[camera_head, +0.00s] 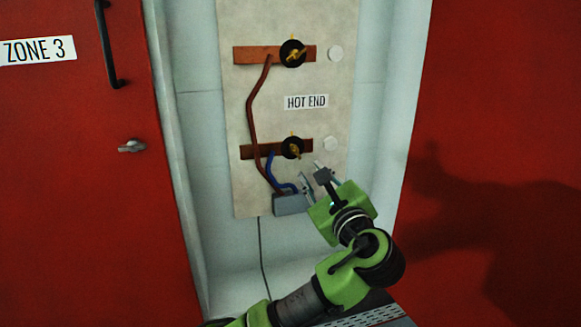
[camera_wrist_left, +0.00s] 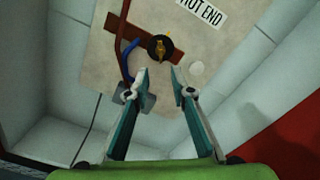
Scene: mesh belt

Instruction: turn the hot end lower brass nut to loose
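The lower brass nut (camera_head: 294,148) sits on a round black base on the lower copper-brown bar (camera_head: 262,152), below the HOT END label (camera_head: 306,102). It also shows in the left wrist view (camera_wrist_left: 159,47), ahead of the fingers and between their lines. My left gripper (camera_head: 312,172) is just below and right of the nut, apart from it. Its fingers are open and empty, and the wrist view shows a gap between the tips (camera_wrist_left: 160,83). My right gripper is in neither view.
An upper brass nut (camera_head: 293,54) sits on the upper bar. Brown and blue cables run to a grey box (camera_head: 293,204) close to my left gripper. White round discs (camera_head: 331,143) sit right of the nuts. Red doors (camera_head: 85,180) flank the recess on both sides.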

